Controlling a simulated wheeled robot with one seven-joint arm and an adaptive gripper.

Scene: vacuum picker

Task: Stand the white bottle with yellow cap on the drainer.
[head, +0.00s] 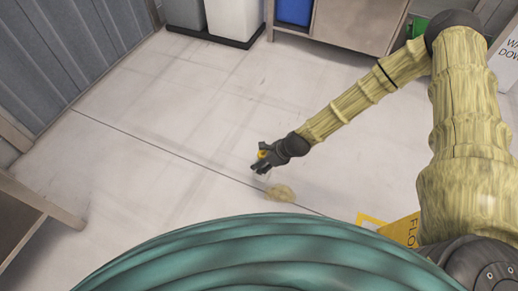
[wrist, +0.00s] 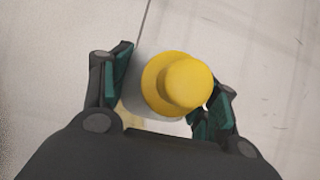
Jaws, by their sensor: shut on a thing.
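In the head view my gripper (head: 262,161) is held out over the floor and the yellow cap (head: 262,154) shows as a small spot between the fingers. Most of the bottle body is hidden by the cap and fingers. I cannot make out a drainer in either view.
A yellowish patch (head: 280,193) lies on the pale floor below my gripper. A yellow floor sign (head: 400,228) is at the lower right. A bench or table (head: 35,205) stands at the left edge. A cabinet (head: 355,24) and bins (head: 240,18) stand at the back. The middle floor is clear.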

